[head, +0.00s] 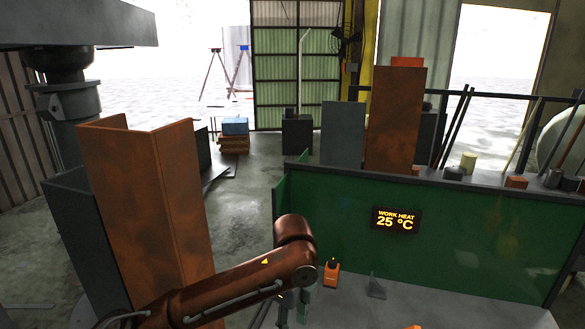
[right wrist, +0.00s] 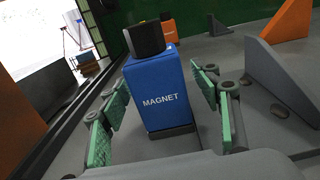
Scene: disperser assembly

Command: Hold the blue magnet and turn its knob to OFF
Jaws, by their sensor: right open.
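The blue magnet (right wrist: 158,95) stands upright in the right wrist view, with MAGNET lettered on its near face and a dark base. Its black knob (right wrist: 145,40) is on top; I cannot read its setting. My right gripper (right wrist: 163,98) is open, with one green-padded finger on each side of the magnet and visible gaps between. In the head view a copper-coloured arm of mine reaches in from the lower left, its hand low and partly hidden. The blue magnet cannot be made out there. No second gripper shows in the head view.
An orange magnet (head: 331,272) stands behind, near the green panel (head: 450,240) with the 25 °C display. A small grey bracket (head: 376,287) stands right of it. In the wrist view an orange triangular piece (right wrist: 290,20) and a grey angled plate (right wrist: 275,72) stand to the right.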

